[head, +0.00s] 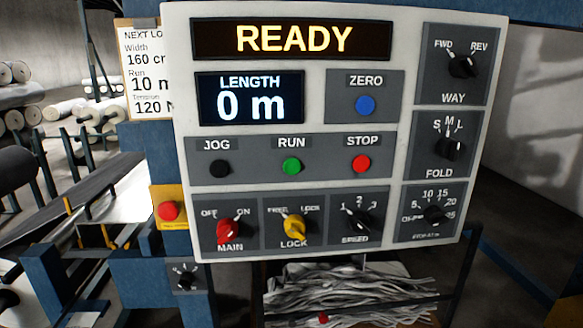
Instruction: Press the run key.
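The green run key (291,166) sits under the label RUN in the middle row of the white control panel (440,14). The black jog key (219,167) is to its left and the red stop key (361,164) to its right. The top display (292,40) reads READY. The length display (250,98) reads 0 m. The red main switch (229,230) and yellow lock switch (294,227) are below; I cannot surely tell the pointer settings. Neither of my grippers is in view.
A blue zero key (365,105) and several black knobs, such as the speed knob (355,226), share the panel. A red button on a yellow box (168,211) is at left. A paper card (146,75) hangs beside the panel. Grey rolls (67,108) lie behind.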

